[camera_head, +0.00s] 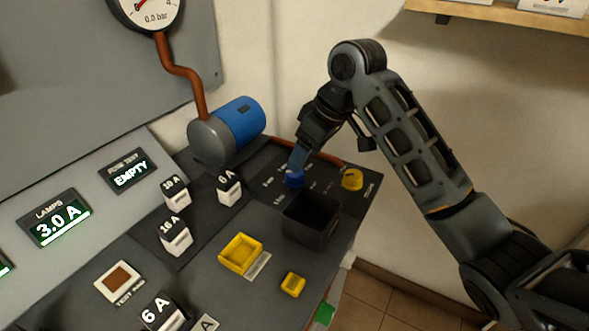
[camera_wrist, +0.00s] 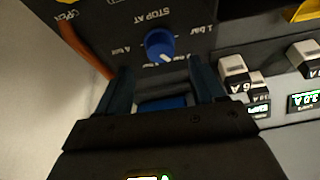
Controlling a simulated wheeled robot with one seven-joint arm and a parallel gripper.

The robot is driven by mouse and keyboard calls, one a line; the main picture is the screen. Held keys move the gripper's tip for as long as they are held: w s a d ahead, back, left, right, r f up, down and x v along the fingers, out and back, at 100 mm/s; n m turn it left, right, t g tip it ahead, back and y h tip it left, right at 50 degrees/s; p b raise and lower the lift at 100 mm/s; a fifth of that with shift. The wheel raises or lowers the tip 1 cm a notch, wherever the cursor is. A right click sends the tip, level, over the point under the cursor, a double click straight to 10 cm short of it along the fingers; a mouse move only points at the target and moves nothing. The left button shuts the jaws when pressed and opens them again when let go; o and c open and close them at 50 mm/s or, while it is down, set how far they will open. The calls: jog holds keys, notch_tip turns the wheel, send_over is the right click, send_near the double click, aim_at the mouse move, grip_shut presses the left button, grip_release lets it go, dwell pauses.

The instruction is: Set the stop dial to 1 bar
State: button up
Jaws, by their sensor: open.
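The stop dial is a round blue knob (camera_wrist: 160,45) on the dark panel, with a white mark whose exact setting I cannot read. In the wrist view "STOP AT" is printed above it, "1 bar" to its right and "4 bar" to its left. In the head view the blue dial (camera_head: 294,180) sits just below my gripper (camera_head: 296,164). In the wrist view my gripper (camera_wrist: 163,82) is open, its two fingers apart just below the dial in the picture. The dial is not between the fingers there. I cannot tell whether they touch it.
A yellow knob (camera_head: 352,179) stands right of the dial, and an open black bin (camera_head: 310,222) in front. A blue motor (camera_head: 238,120) with a brown pipe stands left. The gauge (camera_head: 147,10) reads 0.0 bar. White fuses and a yellow tray (camera_head: 240,254) occupy the bench.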

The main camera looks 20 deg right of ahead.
aim_at(295, 177)
jog(key=x, duration=0.6)
jog(key=c, duration=1)
